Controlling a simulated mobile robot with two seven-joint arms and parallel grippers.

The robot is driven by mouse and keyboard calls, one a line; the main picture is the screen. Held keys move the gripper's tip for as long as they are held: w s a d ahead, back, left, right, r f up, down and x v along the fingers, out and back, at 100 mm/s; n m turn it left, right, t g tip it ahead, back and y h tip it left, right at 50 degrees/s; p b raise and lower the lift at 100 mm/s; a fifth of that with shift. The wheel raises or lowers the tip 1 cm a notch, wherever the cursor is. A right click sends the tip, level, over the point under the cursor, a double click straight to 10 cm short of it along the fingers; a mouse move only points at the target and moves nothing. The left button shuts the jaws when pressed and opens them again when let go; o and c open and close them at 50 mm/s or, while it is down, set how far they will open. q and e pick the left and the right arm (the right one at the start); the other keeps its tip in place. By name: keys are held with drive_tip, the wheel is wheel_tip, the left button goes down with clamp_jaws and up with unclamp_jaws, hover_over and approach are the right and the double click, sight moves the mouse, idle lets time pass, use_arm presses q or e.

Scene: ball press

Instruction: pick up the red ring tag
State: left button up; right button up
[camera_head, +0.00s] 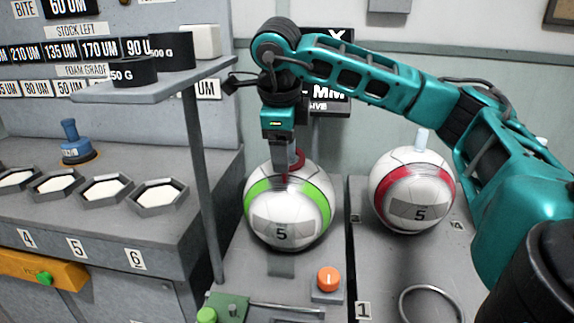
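The red ring tag (298,158) is at the top of a white ball with green bands (268,213), marked 5. My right gripper (285,176) points straight down at the top of this ball. Its fingers overlap the ring in the picture and hide part of it. I cannot tell whether the fingers are closed on the ring or only beside it. My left gripper is not in view.
A white ball with a red band (412,190) stands to the right, with a pale peg on top. A grey shelf (150,88) on a post holds black weights at left. An orange button (328,279) and a metal ring (432,292) are in front.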

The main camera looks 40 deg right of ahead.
drive_tip(key=x, duration=0.4)
drive_tip(key=shift+f+b, duration=0.3)
drive_tip(key=shift+c, duration=0.4)
drive_tip(key=c, duration=1)
